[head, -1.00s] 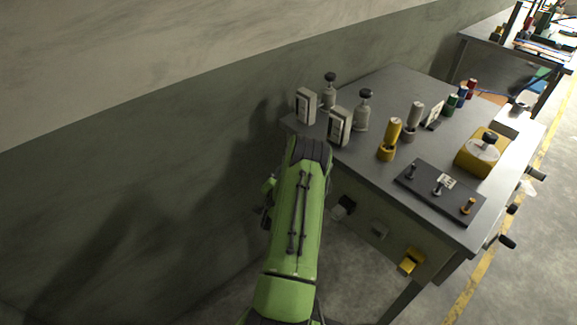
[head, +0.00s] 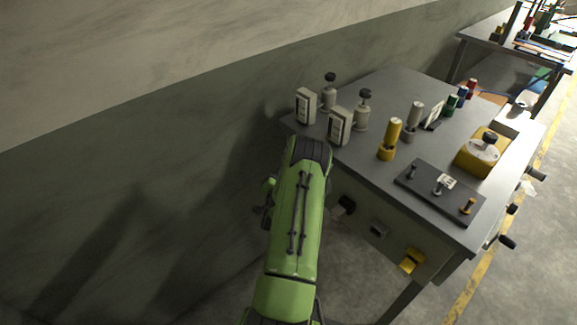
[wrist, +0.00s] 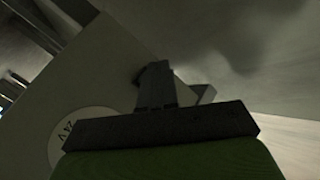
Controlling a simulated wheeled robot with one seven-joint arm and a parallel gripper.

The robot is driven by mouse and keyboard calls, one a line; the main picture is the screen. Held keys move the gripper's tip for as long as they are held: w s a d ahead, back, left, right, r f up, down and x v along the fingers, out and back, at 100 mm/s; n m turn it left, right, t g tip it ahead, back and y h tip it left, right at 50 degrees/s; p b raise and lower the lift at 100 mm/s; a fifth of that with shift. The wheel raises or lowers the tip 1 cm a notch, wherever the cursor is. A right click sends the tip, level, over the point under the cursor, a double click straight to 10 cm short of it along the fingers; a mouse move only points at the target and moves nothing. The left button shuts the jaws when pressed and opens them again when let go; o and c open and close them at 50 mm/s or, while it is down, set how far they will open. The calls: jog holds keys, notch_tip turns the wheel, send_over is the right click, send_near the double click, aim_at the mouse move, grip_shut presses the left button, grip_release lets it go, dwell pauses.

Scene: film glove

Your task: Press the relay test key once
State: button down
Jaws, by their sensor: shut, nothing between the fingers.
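A round label reading 24 V (wrist: 75,130) is at lower left. Whether the fingertips touch anything is unclear. In the head view my green arm hides the gripper.
The metal bench (head: 395,85) carries grey meters, posts, a yellow post (head: 391,138), a dark terminal strip (head: 438,191) and a yellow box (head: 482,152). Black handles stick out at its right end. A wall (head: 150,180) stands close left of my arm. Open floor lies at right.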

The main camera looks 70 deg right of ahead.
jog(key=shift+d, duration=0.1)
jog(key=shift+s+d+b, duration=0.2)
jog(key=shift+d+b, duration=0.1)
jog(key=shift+b, duration=0.1)
jog(key=shift+s+d+b, duration=0.2)
jog(key=shift+d+b, duration=0.2)
jog(key=shift+b, duration=0.1)
dwell(0.8)
jog(key=shift+w+a+p, duration=0.35)
jog(key=shift+a+p, duration=0.45)
jog(key=shift+p, duration=0.15)
jog(key=shift+w+a+p, duration=0.4)
jog(key=shift+a+p, duration=0.25)
jog(key=shift+a, duration=0.1)
jog(key=shift+w+a+p, duration=0.35)
jog(key=shift+a+p, duration=0.25)
jog(key=shift+a, duration=0.1)
jog(key=shift+w+a+p, duration=0.4)
jog(key=shift+a+p, duration=0.25)
jog(key=shift+a, duration=0.1)
